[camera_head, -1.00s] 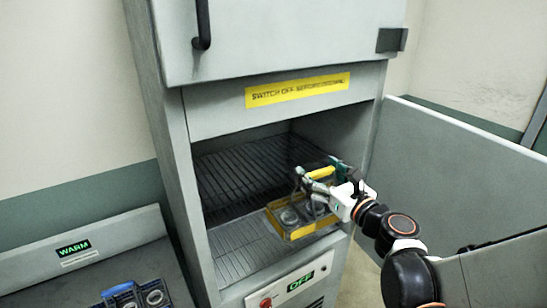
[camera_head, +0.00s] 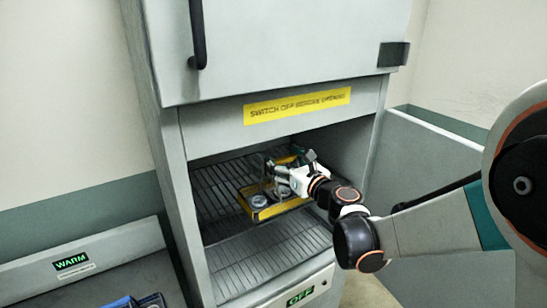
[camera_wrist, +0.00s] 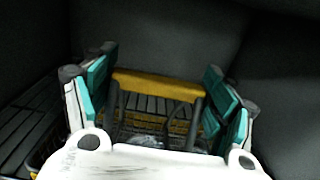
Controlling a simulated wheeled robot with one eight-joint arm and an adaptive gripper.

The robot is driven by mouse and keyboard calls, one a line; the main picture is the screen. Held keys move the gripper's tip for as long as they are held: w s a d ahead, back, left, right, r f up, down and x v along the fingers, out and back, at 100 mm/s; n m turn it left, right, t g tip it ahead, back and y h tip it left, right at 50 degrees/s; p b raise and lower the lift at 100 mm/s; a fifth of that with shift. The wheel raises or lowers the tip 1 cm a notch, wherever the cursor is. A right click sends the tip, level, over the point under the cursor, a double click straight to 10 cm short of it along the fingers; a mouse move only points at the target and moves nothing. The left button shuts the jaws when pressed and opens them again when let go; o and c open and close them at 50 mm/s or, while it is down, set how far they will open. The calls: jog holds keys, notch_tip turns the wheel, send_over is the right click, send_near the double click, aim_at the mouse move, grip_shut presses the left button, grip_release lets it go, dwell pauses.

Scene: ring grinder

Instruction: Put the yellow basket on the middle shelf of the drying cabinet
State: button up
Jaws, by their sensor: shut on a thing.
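The yellow basket (camera_head: 259,213), with round metal rings in it, is inside the open drying cabinet (camera_head: 171,150). It is at the height of the upper visible wire shelf (camera_head: 213,187), toward its right side. I cannot tell whether its base touches that shelf. My gripper (camera_head: 284,172) reaches in from the right and is shut on the basket's handle. In the wrist view the yellow handle bar (camera_wrist: 158,87) lies between the teal finger pads, with part of the basket below it. A lower wire shelf (camera_head: 250,263) lies beneath and looks empty.
The cabinet door (camera_head: 410,150) stands open on the right, behind my arm. A closed upper door (camera_head: 290,50) and a yellow label (camera_head: 297,105) are above the opening. A blue basket (camera_head: 125,302) is on the bench with the WARM sign (camera_head: 71,262) at lower left.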

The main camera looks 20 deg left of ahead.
jog(key=shift+w+a+f, duration=0.25)
jog(key=shift+w+a, duration=0.3)
jog(key=shift+a, duration=0.1)
jog(key=shift+w+a+f, duration=0.25)
jog(key=shift+w+a, duration=0.25)
jog(key=shift+a, duration=0.15)
jog(key=shift+w+a+f, duration=0.25)
jog(key=shift+w+a, duration=0.3)
jog(key=shift+a, duration=0.1)
jog(key=shift+f, duration=0.1)
jog(key=o, duration=1.9)
jog(key=shift+c, duration=0.2)
jog(key=v, duration=1.2)
